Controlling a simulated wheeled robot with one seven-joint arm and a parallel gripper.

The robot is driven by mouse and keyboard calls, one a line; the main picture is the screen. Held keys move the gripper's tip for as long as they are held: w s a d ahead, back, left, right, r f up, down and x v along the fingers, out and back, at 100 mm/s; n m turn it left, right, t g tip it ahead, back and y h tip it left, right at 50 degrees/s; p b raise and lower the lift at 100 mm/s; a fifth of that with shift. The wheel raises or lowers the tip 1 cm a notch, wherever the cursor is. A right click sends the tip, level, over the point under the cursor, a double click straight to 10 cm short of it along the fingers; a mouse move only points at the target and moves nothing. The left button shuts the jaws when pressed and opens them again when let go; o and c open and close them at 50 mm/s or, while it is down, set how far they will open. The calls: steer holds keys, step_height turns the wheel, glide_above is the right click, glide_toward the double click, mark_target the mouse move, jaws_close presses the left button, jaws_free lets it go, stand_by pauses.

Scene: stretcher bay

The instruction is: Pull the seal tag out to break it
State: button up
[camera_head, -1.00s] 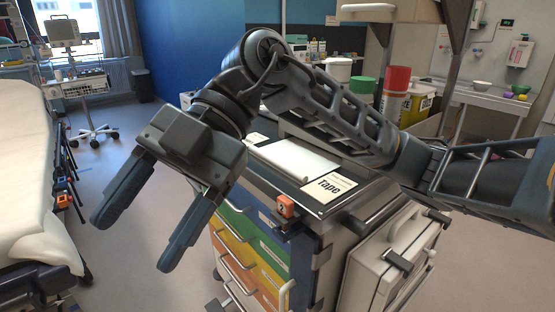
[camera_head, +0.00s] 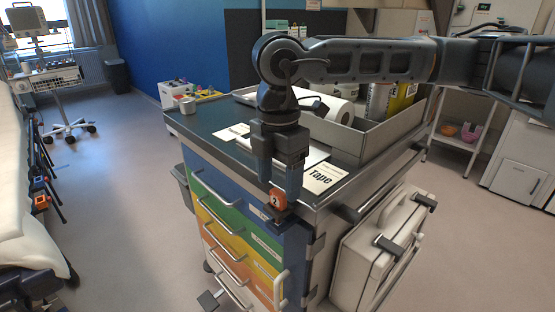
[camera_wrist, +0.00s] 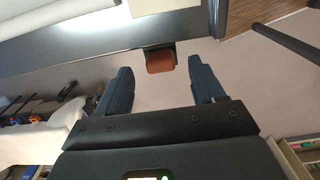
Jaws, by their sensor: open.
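The seal tag (camera_head: 277,198) is a small orange block marked 2 at the top front corner of the cart (camera_head: 290,245), by the drawer edge. It also shows in the wrist view (camera_wrist: 160,61), where it sits ahead of and between the fingertips, apart from them. My gripper (camera_head: 278,185) points down just above and around the tag in the head view, with its fingers spread. In the wrist view my gripper (camera_wrist: 163,80) is open and empty. The tag's far side and its fastening are hidden.
A sheet labelled Tape (camera_head: 322,178) lies on the cart top beside my gripper. A tray (camera_head: 345,135) with a paper roll stands behind it. A pale case (camera_head: 375,255) hangs on the cart's right side.

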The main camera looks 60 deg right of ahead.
mark_target(278, 192)
steer(key=shift+f, duration=1.75)
steer(key=shift+c, duration=0.4)
steer(key=c, duration=1.1)
steer(key=shift+r, duration=0.15)
steer(key=shift+c, duration=0.2)
